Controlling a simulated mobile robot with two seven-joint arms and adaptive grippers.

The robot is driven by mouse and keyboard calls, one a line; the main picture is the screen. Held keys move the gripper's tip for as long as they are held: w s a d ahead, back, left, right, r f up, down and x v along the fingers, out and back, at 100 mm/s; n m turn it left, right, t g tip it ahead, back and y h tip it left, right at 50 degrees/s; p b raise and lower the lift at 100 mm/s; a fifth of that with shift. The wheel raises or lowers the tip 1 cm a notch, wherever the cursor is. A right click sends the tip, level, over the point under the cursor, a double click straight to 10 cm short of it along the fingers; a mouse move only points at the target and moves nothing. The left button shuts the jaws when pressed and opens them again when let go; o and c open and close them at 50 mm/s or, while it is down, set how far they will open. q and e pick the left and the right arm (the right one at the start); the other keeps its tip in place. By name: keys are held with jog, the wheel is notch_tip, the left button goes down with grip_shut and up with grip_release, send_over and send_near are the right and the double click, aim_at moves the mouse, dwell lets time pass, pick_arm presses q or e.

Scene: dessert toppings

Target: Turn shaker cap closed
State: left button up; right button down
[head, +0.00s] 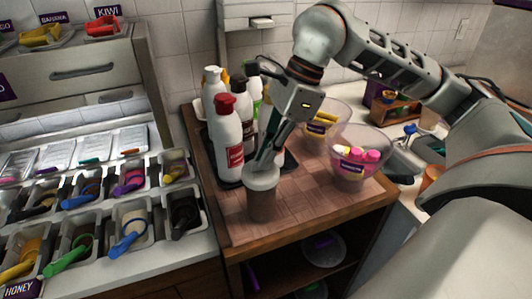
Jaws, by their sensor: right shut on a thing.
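The shaker (262,204) stands upright on the wooden counter near its front edge. It has a brown body and a pale cap (261,177). My right gripper (268,160) comes down from above at a tilt, and its fingertips are at the top of the cap. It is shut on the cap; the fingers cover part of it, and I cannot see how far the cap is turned. My left gripper is not in view.
White bottles (228,139), one with a red cap, stand on a dark tray just behind the shaker. A clear bowl (359,157) with pink items sits to the right. Topping bins (131,226) with colored scoops fill the left. The wood right of the shaker is clear.

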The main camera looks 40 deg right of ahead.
jog(key=shift+s+a+m+t+h, duration=0.15)
jog(key=shift+m+t, duration=0.2)
jog(key=shift+m, duration=0.55)
jog(key=shift+d+m+t+h, duration=0.15)
jog(key=shift+m+t, duration=0.2)
jog(key=shift+m, duration=0.55)
jog(key=shift+a, duration=0.1)
jog(key=c, duration=2.2)
grip_release()
jog(key=shift+o, duration=0.2)
jog(key=shift+r, duration=0.15)
jog(key=v, duration=1.1)
jog(key=shift+r, duration=0.4)
jog(key=shift+s, duration=0.1)
